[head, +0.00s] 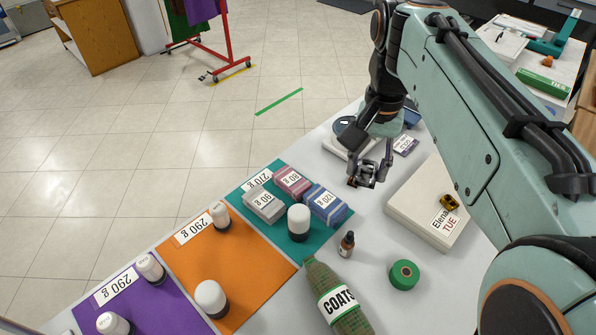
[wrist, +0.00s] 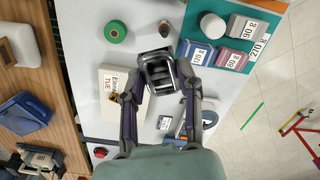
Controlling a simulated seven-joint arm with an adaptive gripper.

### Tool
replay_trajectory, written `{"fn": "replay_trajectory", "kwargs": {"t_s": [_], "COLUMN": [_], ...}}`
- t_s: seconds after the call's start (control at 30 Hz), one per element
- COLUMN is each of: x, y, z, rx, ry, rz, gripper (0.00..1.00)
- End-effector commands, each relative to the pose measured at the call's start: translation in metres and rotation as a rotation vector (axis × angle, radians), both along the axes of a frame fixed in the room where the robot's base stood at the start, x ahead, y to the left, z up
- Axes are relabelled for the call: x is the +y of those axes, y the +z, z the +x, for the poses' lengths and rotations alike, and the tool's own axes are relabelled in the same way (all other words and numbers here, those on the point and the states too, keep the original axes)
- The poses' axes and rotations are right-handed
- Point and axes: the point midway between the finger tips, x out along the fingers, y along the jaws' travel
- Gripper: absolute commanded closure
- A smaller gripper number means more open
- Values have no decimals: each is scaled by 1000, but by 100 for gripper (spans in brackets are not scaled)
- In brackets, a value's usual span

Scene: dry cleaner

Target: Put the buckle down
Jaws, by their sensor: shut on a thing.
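My gripper (head: 364,180) is above the white table in the head view, left of the flat "Elena TUE" box. It also shows in the wrist view (wrist: 160,80), its two fingers closed on the sides of a dark, barred frame, the buckle (wrist: 158,70).
The "Elena TUE" box (head: 428,215) bears a small yellow-and-black piece (head: 449,202). Bare table lies between the bottle and the box.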

Motion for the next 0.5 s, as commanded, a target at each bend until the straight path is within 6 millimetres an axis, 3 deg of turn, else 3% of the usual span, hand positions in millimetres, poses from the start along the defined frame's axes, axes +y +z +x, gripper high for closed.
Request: {"fn": "replay_trajectory", "kwargs": {"t_s": [0.3,0.5], "x": [-12,-11], "y": [0,-56], "z": [-17,-18], "rx": [-1,7], "ry": [-447,-448], "rz": [0,-2], "gripper": [100,100]}}
